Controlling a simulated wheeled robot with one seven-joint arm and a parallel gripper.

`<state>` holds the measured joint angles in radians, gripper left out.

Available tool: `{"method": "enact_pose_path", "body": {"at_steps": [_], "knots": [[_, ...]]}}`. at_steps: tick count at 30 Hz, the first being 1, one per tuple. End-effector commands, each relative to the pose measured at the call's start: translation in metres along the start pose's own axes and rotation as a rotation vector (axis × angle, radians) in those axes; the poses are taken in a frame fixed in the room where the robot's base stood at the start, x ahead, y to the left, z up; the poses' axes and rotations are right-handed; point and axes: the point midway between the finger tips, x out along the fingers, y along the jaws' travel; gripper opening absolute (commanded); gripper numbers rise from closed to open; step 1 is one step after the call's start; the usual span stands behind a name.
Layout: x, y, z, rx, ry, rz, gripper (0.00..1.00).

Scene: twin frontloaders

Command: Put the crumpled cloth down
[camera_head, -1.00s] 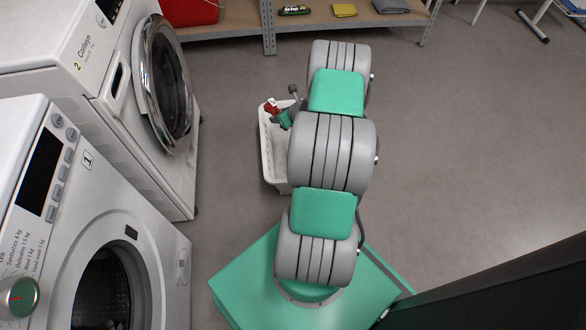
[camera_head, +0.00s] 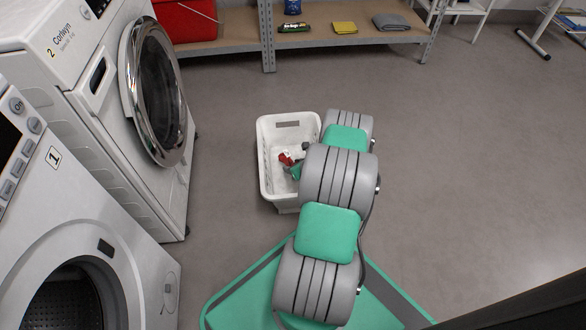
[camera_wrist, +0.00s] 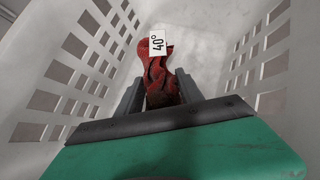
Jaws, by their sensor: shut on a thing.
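The crumpled cloth (camera_wrist: 160,82) is red with dark marks and carries a white tag reading 40°. My gripper (camera_wrist: 160,92) is shut on it, with one finger on each side. In the wrist view the cloth is inside a white laundry basket (camera_wrist: 95,50), with slotted walls around it. In the head view the cloth (camera_head: 286,159) shows as a small red and white patch within the basket (camera_head: 264,150). My arm hides the basket's right part. I cannot tell whether the cloth touches the basket floor.
Washer 1 (camera_head: 90,215) with its door opening showing and washer 2 (camera_head: 100,110) with a round glass door stand at left. A low shelf (camera_head: 330,42) at the back holds a red box (camera_head: 185,20), a yellow cloth (camera_head: 344,27) and a grey cloth (camera_head: 390,21). The floor right of my arm is clear.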

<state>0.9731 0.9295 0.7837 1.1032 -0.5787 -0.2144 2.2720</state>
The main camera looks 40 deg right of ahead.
Motion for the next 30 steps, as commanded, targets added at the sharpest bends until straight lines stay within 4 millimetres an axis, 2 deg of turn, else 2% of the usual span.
{"method": "enact_pose_path", "body": {"at_steps": [17,18,25,30], "knots": [[0.0076,0.0004,-0.0073,0.000,0.000,0.000,0.05],[0.0076,0.0005,-0.0075,0.000,0.000,0.000,0.45],[0.0075,0.0007,-0.0076,0.000,0.000,0.001,0.64],[0.0075,0.0008,-0.0077,0.000,0.001,0.001,0.65]]}}
